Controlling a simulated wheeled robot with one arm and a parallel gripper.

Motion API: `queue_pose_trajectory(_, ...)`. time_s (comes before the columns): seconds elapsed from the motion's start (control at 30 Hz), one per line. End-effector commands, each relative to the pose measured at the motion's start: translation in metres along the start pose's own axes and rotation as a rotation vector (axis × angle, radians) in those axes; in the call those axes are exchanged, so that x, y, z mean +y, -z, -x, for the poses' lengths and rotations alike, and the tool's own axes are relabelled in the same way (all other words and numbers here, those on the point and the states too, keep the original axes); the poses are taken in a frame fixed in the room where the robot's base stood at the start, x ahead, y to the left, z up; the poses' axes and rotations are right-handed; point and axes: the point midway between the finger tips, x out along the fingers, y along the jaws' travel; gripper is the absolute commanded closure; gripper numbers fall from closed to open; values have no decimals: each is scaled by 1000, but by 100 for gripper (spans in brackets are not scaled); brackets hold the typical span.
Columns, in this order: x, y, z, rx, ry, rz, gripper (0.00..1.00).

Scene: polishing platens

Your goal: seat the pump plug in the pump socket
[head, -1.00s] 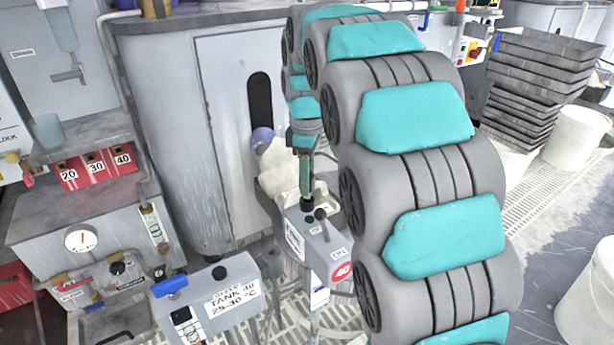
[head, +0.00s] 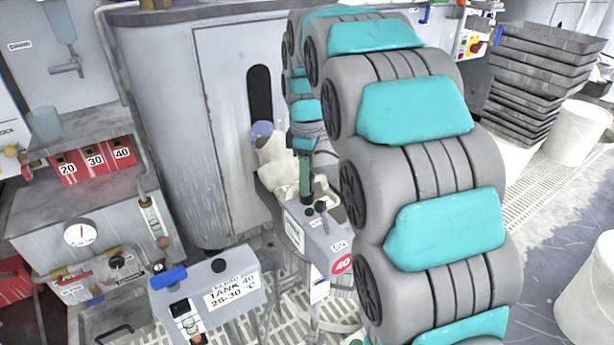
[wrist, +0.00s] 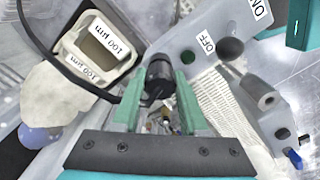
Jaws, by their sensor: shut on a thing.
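The pump plug is a black cylinder (wrist: 160,76) held between the green fingers of my gripper (wrist: 158,103). A black cable runs from it up to the left in the wrist view. In the head view my gripper (head: 306,180) points down, with the plug's dark end just above the top of a grey switch box (head: 318,240). In the wrist view this box (wrist: 205,70) carries OFF and ON labels and a dark round knob (wrist: 230,49). I cannot make out the pump socket, and whether the plug touches the box is unclear.
A beige container (wrist: 68,47) lies left of the plug. A pale draped bundle with a blue top (head: 262,133) is behind my gripper. White buckets (head: 580,132) and stacked grey trays stand right.

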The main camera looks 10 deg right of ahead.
Motion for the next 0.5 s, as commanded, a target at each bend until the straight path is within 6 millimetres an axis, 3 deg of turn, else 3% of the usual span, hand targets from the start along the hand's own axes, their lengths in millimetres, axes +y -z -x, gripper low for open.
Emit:
queue_pose_trajectory(0.3, 0, 0, -8, 0, 1, 0, 100)
queue_pose_trajectory(0.33, 0, 0, -7, 0, 1, 0, 54)
queue_pose_trajectory(0.5, 0, 0, -7, 0, 0, 0, 35)
